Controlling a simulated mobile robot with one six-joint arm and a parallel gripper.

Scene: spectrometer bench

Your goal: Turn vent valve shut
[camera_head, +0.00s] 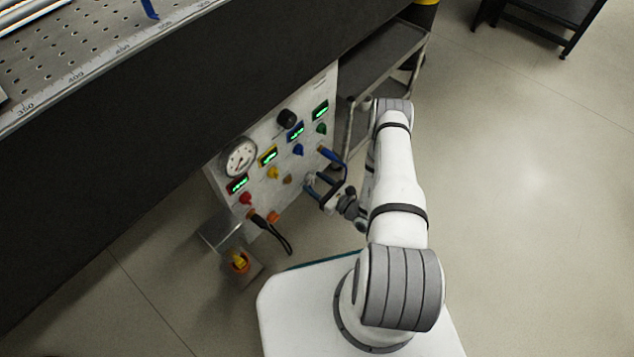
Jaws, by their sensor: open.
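A light front panel (222,176) carries a round dial gauge (239,158), a black knob (287,118) and small coloured knobs below lit displays. No label for the vent valve is legible, so I cannot tell for sure which fitting it is. My gripper (318,191) is at the panel's lower right, fingers toward the panel, open. A small grey fitting (309,180) shows at the fingertips; the fingers partly hide it, and I cannot tell whether they touch it. A blue plug with a dark cable (332,156) is just above my gripper.
A black cable (275,231) hangs from the panel's lower left. A small box with a yellow-orange part (239,262) is below it. A perforated bench top (75,45) lies upper left. A grey shelf cart (385,55) stands behind my arm.

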